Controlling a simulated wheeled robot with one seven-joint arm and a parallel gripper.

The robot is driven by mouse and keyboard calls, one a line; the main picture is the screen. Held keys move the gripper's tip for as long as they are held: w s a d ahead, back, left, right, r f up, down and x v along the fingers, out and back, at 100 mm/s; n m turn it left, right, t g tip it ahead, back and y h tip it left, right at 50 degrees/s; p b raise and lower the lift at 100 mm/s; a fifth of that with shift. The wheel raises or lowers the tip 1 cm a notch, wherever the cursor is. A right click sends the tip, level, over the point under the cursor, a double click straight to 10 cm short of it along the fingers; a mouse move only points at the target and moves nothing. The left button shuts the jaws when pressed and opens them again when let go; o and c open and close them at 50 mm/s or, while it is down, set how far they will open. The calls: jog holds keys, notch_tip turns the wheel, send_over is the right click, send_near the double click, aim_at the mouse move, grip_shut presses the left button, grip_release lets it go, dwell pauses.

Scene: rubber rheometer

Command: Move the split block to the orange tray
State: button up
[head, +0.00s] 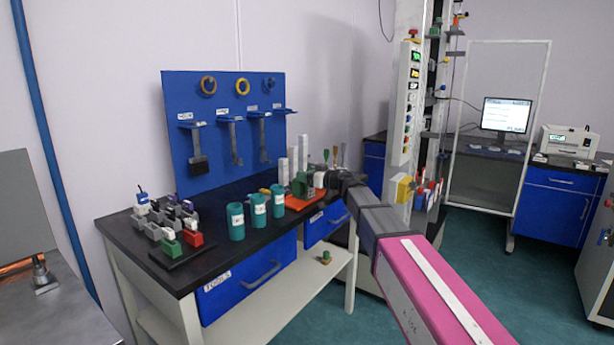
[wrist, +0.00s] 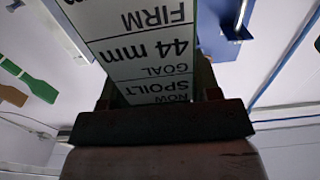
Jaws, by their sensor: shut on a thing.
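The orange tray (head: 308,201) lies on the right end of the dark bench top in the head view. A green block (head: 299,186), which looks like the split block, is at my gripper (head: 314,181), over or on the tray; I cannot tell whether it touches. My gripper is shut on it, with the arm reaching in from the right. In the wrist view, the dark fingers (wrist: 160,118) fill the lower middle. The grip itself is mostly hidden.
Several teal cups (head: 258,211) stand left of the tray. A dark rack of small coloured blocks (head: 165,222) is at the bench's left end. White upright blocks (head: 303,153) stand close behind the tray. A blue tool board (head: 225,125) backs the bench.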

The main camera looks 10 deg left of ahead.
jog(key=shift+f, duration=0.2)
jog(key=o, duration=1.2)
jog(key=shift+o, duration=0.2)
